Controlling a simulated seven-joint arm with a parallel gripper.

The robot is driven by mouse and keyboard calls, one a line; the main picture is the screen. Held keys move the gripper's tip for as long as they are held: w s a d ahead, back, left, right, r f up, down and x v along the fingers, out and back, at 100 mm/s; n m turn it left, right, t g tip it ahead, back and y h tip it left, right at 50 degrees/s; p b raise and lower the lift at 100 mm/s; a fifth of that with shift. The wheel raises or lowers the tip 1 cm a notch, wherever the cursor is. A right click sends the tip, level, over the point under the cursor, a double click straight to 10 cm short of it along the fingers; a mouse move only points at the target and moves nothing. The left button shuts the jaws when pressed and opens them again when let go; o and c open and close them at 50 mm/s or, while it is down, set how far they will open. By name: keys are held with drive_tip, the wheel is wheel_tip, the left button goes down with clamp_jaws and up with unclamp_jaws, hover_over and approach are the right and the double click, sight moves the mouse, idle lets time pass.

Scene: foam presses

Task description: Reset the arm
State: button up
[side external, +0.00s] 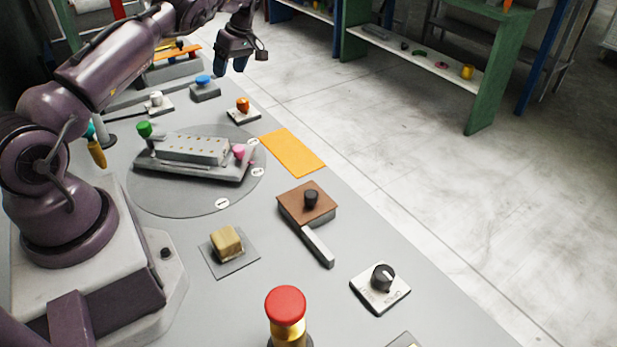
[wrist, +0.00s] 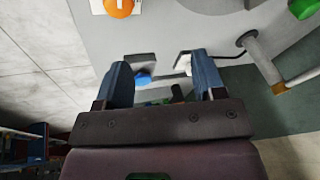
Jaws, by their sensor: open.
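My arm is purple and reaches out over the far end of the grey bench. My gripper (side external: 236,64) hangs in the air there, with its blue fingers pointing down, above the bench's far right edge. In the wrist view my gripper (wrist: 165,82) has its two blue fingers wide apart with nothing held between them. A blue button (side external: 203,80) on a grey box is below and left of it; this blue button also shows in the wrist view (wrist: 142,78), beyond the fingers and partly hidden by the left one.
An orange knob (side external: 242,104) sits near the blue button. A round plate (side external: 190,200) carries a grey press with green and pink knobs. An orange mat (side external: 293,152), a brown block with a lever (side external: 305,204), a foam block (side external: 226,243), a dial (side external: 382,278) and a red button (side external: 286,303) stand nearer.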

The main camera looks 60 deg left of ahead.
drive_tip(key=s+d+r+m+t+h, duration=0.1)
drive_tip(key=s+d+r+m+t, duration=0.15)
drive_tip(key=d+r+m, duration=0.6)
drive_tip(key=s+d+r+m+t+h, duration=0.15)
drive_tip(key=s+d+r+m, duration=0.35)
drive_tip(key=d, duration=0.6)
drive_tip(key=s+d+r+m+t, duration=0.2)
drive_tip(key=s+d+r+m, duration=0.2)
drive_tip(key=s+d, duration=0.3)
drive_tip(key=s+d+r+m+t, duration=0.3)
drive_tip(key=s+d, duration=0.3)
drive_tip(key=d, duration=0.5)
drive_tip(key=shift+s+r+m, duration=0.4)
drive_tip(key=shift+r+m, duration=0.1)
drive_tip(key=shift+m, duration=0.35)
drive_tip(key=shift+d+y, duration=0.1)
drive_tip(key=shift+y, duration=0.15)
drive_tip(key=shift+c, duration=0.2)
